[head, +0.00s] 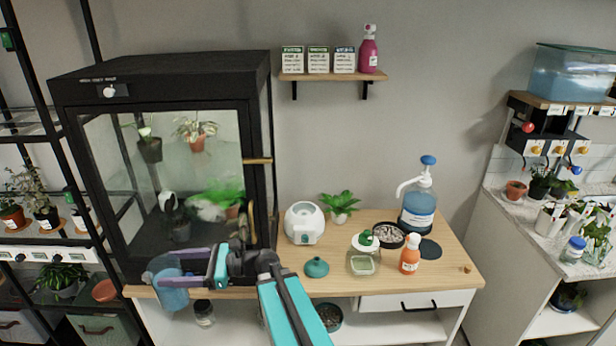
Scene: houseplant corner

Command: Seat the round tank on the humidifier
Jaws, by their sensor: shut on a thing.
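The white humidifier base (304,224) stands on the wooden cabinet top, with a round opening on top and nothing seated on it. My gripper (168,272) is at the lower left, in front of the black glass cabinet, well to the left of the humidifier. It is shut on the round tank (172,295), a translucent blue vessel that hangs apart from the humidifier, past the wooden top's left front edge. The tank's upper part is partly hidden by the fingers.
A teal stopper-like piece (316,267), a glass jar (363,258), an orange bottle (410,255) and a large blue pump bottle (418,205) stand right of my arm. A small plant (340,206) is beside the humidifier. The black glass cabinet (160,85) rises on the left.

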